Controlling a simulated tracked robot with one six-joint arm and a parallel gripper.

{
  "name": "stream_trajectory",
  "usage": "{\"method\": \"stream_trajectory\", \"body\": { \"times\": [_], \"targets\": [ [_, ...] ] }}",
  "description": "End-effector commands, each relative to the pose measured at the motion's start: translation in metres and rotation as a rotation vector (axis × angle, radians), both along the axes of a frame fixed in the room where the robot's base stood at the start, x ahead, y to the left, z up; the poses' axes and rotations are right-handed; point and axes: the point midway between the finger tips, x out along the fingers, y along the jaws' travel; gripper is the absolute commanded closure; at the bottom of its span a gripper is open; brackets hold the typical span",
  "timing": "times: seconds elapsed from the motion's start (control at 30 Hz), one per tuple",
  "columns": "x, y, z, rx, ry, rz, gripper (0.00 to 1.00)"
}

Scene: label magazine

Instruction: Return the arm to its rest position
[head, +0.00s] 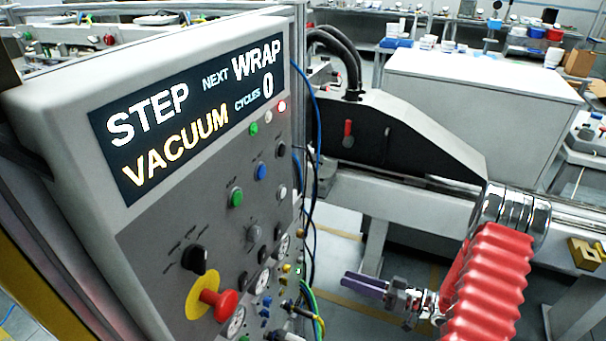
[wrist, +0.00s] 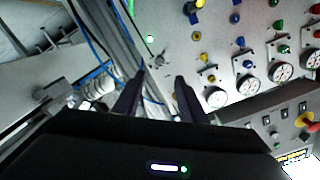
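My gripper (head: 362,284) is at the lower middle of the head view, in front of the control panel's right edge, with its purple fingers pointing left. My red ribbed arm runs down to it from the right. In the wrist view the two dark fingers of my gripper (wrist: 160,76) stand apart with nothing between them, so it is open and empty. The control panel (head: 225,165) fills the left of the head view. Its display (head: 188,115) reads STEP VACUUM, NEXT WRAP, CYCLES 0.
A red mushroom button (head: 217,303) on a yellow disc and a black knob (head: 200,260) stick out of the panel. Blue cables (head: 313,130) and green cables (head: 308,298) hang at its right edge. A black-sided machine (head: 385,140) and a white cabinet (head: 480,90) stand behind.

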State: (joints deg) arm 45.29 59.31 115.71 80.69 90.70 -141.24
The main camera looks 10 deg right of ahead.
Motion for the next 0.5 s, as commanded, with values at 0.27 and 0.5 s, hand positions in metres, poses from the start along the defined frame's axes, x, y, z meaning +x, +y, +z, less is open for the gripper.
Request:
{"method": "stream_trajectory", "body": {
  "times": [0.27,0.5],
  "targets": [
    [0.000,0.000,-0.002,0.054,0.088,-0.001,0.62],
    [-0.016,0.011,-0.018,0.165,0.365,0.049,0.62]
  ]
}}
